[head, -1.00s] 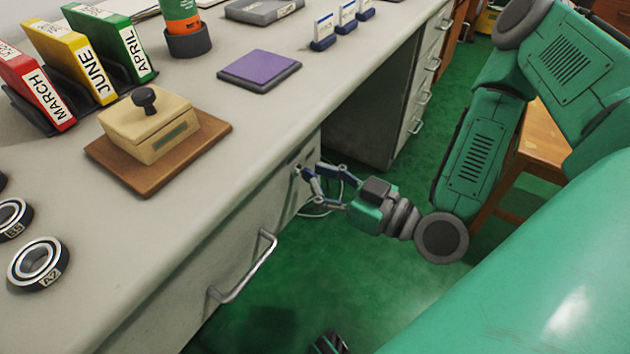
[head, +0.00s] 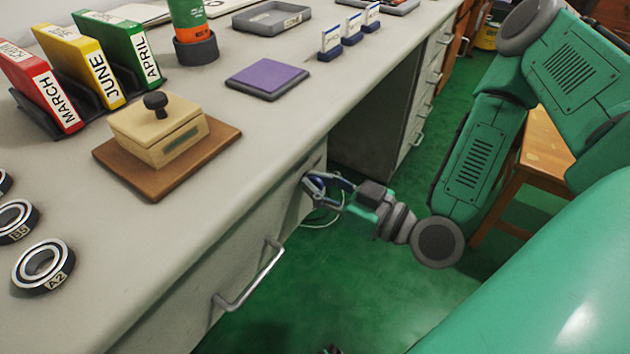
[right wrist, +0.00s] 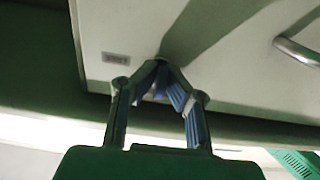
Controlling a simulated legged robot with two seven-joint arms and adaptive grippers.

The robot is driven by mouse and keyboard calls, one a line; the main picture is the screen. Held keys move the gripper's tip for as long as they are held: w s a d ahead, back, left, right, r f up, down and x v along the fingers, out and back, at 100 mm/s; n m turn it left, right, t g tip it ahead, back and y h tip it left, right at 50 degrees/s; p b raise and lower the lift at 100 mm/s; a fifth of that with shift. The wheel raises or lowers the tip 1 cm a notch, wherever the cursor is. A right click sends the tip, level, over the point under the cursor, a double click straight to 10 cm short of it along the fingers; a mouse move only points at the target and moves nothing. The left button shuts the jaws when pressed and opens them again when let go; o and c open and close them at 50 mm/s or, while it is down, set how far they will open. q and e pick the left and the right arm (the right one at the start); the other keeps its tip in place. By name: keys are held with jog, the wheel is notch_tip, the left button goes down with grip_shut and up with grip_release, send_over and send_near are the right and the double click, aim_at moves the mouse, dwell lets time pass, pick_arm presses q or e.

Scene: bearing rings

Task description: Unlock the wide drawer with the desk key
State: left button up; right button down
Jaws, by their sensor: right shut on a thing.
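The wide drawer (head: 240,252) is the pale grey front under the near edge of the desk, with a long metal handle (head: 250,280). It looks closed. My right gripper (head: 308,184) is at the right end of the drawer front and shut on a small dark blue thing, apparently the desk key (head: 317,183). In the right wrist view, the fingertips (right wrist: 160,70) meet close to the drawer front (right wrist: 145,25), with blue (right wrist: 158,84) between them. The key's far end and the lock are hidden by the fingers.
The desktop holds a lidded box on a brown board (head: 222,140), a purple pad (head: 268,78), bearing rings (head: 42,266) and upright binders (head: 70,75). A wooden stool (head: 545,140) stands behind my right arm. Open green floor lies below the gripper.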

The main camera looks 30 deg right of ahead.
jog(key=shift+w+d, duration=0.1)
jog(key=shift+d, duration=0.05)
jog(key=shift+r, duration=0.1)
jog(key=shift+m, duration=0.4)
jog(key=m+p, duration=0.1)
jog(key=m, duration=0.2)
jog(key=shift+m, duration=0.4)
jog(key=m+p, duration=0.1)
jog(key=m, duration=0.4)
jog(key=shift+m, duration=0.3)
jog(key=m, duration=0.3)
jog(key=shift+m, duration=2.5)
